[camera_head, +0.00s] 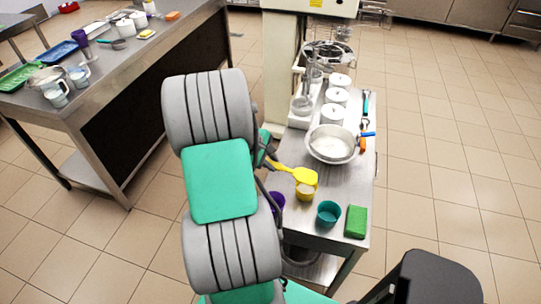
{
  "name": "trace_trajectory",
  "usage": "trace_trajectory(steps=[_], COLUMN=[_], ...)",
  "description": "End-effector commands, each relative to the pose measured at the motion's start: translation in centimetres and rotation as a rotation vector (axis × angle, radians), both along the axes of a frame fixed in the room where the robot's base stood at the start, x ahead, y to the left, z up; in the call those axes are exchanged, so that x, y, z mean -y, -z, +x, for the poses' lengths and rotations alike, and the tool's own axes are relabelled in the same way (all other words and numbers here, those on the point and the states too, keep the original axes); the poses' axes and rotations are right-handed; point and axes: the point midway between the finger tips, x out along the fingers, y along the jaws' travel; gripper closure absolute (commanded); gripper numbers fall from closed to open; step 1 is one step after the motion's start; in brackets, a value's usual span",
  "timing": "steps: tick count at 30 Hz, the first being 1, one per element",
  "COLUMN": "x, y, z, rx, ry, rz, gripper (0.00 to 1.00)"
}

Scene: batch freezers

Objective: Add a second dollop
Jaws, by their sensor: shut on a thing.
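My gripper (270,158) shows partly from behind my arm at the left edge of the small steel table (345,190). It is shut on the handle of a yellow scoop or spatula (306,176). The scoop's head points right and sits over or just behind a yellow cup (305,193); I cannot tell if it touches the cup or carries anything. A teal cup (328,213) stands to the right, and a purple cup (277,201) is partly hidden by my arm. A wide metal bowl (318,151) with pale contents stands behind the scoop.
A green block (356,222) lies at the front right corner. Several white lidded tubs (336,96) and a glass-like apparatus (302,104) stand at the back. Handled tools (365,104) line the right edge. A long counter (110,75) with jugs and trays is at left. Floor at right is clear.

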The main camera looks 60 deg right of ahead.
Motion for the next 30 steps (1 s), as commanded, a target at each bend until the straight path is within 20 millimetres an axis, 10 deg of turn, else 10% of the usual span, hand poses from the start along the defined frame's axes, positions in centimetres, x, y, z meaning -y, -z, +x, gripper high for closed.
trace_trajectory(steps=[13, 30], x=[1.8, 1.6], y=[-0.3, -2.9], z=[0.1, 0.1], rx=[-0.022, -0.024], ry=[0.004, 0.001], rz=[0.401, 0.392], gripper=[1.00, 1.00])
